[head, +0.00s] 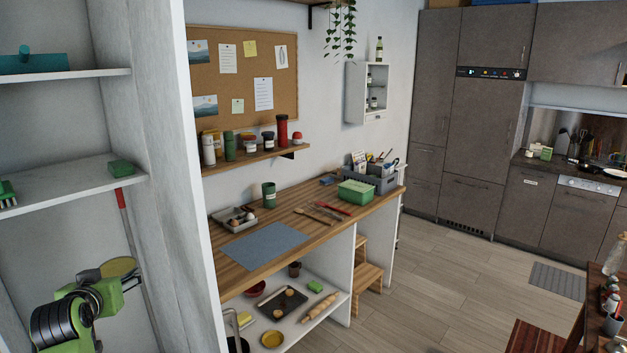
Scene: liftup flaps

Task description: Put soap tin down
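A small dark-green box (121,168), which looks like the soap tin, rests on the middle white shelf (65,188) at the left, near the shelf's right end. My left gripper (112,274) is at the lower left, below that shelf and apart from the box. A flat olive-yellow round piece (119,266) shows at its finger end; I cannot tell whether it is a held thing or part of the gripper. The finger opening is not clear from this angle. My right gripper is not in view.
A green brush (7,194) lies at the shelf's left edge; the shelf between is bare. A teal dustpan-like item (30,62) sits on the upper shelf. A tall white panel (200,200) separates the cabinet from the wooden workbench (225,272).

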